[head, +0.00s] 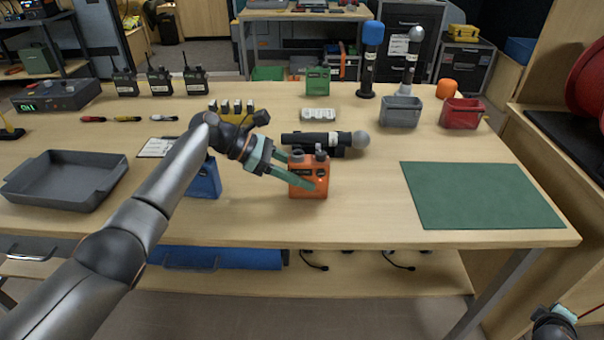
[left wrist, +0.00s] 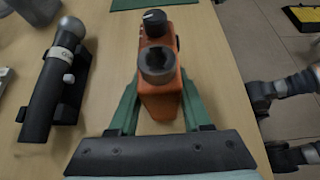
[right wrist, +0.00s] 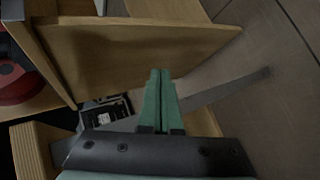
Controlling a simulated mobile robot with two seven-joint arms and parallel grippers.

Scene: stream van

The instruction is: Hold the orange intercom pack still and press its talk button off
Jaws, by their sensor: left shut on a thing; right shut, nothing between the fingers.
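The orange intercom pack (head: 308,180) stands upright near the front edge of the table, with a dark knob and a dark socket on top. In the left wrist view the pack (left wrist: 160,88) sits between the two green fingers (left wrist: 160,105). The talk button is too small to tell in these views. My right gripper (right wrist: 160,85) is shut and empty, low off the table's right front corner; part of that arm shows at the lower right of the head view.
A microphone (head: 325,139) lies in a cradle just behind the pack. A blue pack (head: 205,180) stands to the left, partly behind my left arm. A green mat (head: 480,195) lies at right. A grey tray (head: 65,180) is at left. Table between pack and mat is clear.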

